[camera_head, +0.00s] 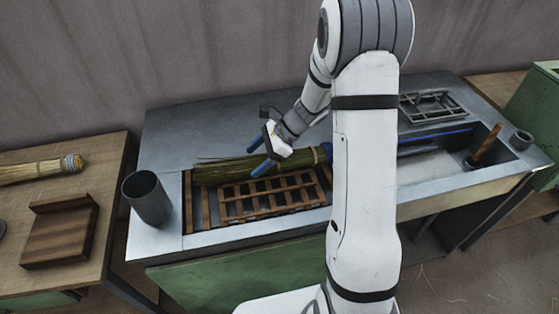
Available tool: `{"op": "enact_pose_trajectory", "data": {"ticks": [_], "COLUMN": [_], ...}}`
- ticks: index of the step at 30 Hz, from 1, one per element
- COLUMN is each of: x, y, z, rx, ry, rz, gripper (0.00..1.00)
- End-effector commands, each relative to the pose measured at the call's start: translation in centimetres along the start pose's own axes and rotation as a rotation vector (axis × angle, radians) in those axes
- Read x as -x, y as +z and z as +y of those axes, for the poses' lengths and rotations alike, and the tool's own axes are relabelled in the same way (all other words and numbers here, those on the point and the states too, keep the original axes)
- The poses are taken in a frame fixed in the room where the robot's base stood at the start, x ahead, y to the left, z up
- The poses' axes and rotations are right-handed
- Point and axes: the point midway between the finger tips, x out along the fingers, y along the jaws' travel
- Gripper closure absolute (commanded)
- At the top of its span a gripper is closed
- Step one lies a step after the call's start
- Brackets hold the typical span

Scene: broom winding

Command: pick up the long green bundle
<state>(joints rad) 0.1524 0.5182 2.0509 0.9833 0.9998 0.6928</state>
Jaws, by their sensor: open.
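The long green bundle (226,170) lies along the back of the wooden slatted rack (262,208) in the metal counter. Its loose ends point left, and a pale tie shows near its right part. My arm hides its far right end. My gripper (257,156) is open, with its two blue-tipped fingers at the bundle's middle. One fingertip shows behind the bundle and the other in front of it. I cannot tell whether the fingers touch it. The gripper holds nothing that I can see.
A grey metal cup (148,197) stands at the counter's left end. A wooden table (100,165) at left bears another tied bundle (38,169) and a brown wooden block (60,232).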

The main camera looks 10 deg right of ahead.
Motion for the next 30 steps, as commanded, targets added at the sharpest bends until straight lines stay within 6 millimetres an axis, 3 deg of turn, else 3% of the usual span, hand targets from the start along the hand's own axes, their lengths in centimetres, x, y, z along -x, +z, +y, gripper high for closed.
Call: {"op": "enact_pose_trajectory", "data": {"ticks": [5,13,30], "x": [-2.1,-2.4,-2.4], "y": [0.1,0.1,0.1], "z": [0.1,0.1,0.1], "rx": [0.000,0.002,0.003], "ry": [0.002,0.001,0.002], "rz": [0.000,0.000,0.000], "gripper": [0.25,0.26,0.73]}}
